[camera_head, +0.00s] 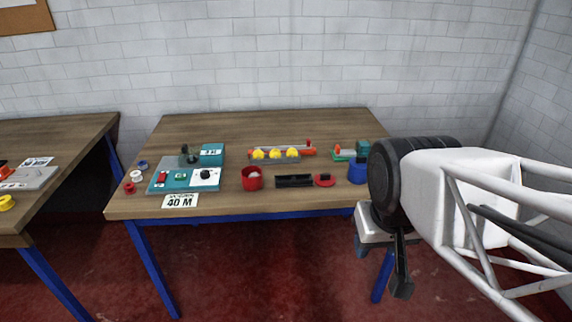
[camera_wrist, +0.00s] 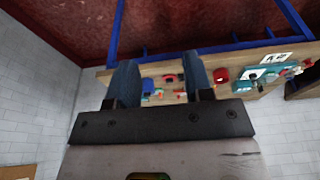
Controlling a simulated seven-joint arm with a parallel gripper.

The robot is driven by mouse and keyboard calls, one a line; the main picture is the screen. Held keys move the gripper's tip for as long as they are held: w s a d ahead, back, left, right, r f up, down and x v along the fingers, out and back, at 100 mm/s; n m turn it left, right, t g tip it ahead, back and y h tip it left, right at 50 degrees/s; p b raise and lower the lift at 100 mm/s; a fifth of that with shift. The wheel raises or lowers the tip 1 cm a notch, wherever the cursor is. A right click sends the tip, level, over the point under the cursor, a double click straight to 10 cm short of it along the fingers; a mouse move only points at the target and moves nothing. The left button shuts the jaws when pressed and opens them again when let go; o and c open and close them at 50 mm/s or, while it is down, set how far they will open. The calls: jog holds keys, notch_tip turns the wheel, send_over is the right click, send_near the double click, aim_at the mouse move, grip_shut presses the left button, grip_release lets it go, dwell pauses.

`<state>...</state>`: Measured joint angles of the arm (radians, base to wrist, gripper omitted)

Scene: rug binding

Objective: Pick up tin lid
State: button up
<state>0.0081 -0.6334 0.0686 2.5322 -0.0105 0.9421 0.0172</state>
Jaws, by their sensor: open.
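A flat red disc with a dark knob, which looks like the tin lid (camera_head: 325,180), lies on the wooden table near its front edge. It sits between a black tray and a blue cup. A red open tin (camera_head: 252,178) with something pale inside stands left of the tray. My gripper (camera_head: 381,268) is open and empty, in front of the table's right end and apart from the lid. In the wrist view the small red lid (camera_wrist: 169,77) shows between the two fingers of my gripper (camera_wrist: 161,72), some distance beyond them.
The black tray (camera_head: 294,181) and the blue cup (camera_head: 357,172) flank the lid closely. Behind are a rack with yellow balls (camera_head: 275,156) and a green-and-orange item (camera_head: 347,153). A teal panel (camera_head: 175,178) stands left. The table's back strip is clear.

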jog(key=n+g, duration=0.3)
jog(key=n, duration=1.5)
send_over(325, 174)
notch_tip(325, 174, down, 18)
jog(key=shift+d+r, duration=0.1)
jog(key=shift+r, duration=0.05)
jog(key=shift+w+f, duration=0.1)
jog(key=shift+f, duration=0.1)
jog(key=shift+f, duration=0.15)
jog(key=shift+f, duration=1.15)
